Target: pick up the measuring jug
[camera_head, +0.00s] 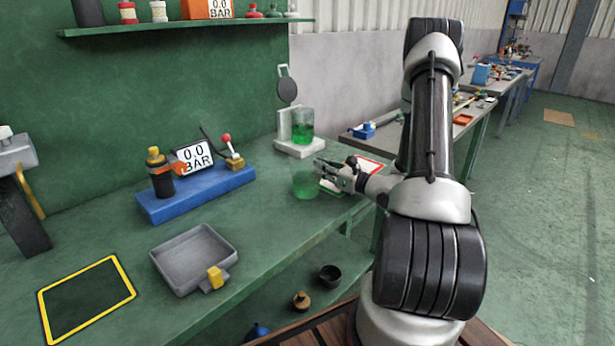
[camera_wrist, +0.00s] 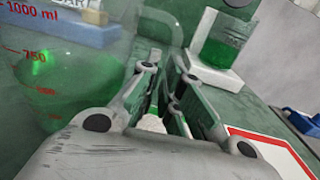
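The measuring jug (camera_head: 305,186) is clear with green liquid. It stands near the front edge of the green workbench. In the wrist view the jug (camera_wrist: 65,65) fills the left side, close up, with red volume marks. My gripper (camera_head: 326,168) is just to the right of the jug in the head view. In the wrist view a gap shows between the gripper's fingers (camera_wrist: 165,80), so it looks partly open. A small white and green shape shows low between the fingers; I cannot tell what it is.
A white stand (camera_head: 286,148) holding a green-filled vessel (camera_head: 302,124) is behind the jug. A red-bordered card (camera_head: 369,165) lies to the right. A blue gauge unit (camera_head: 200,193) and a grey tray (camera_head: 190,245) are on the left. The bench's middle is clear.

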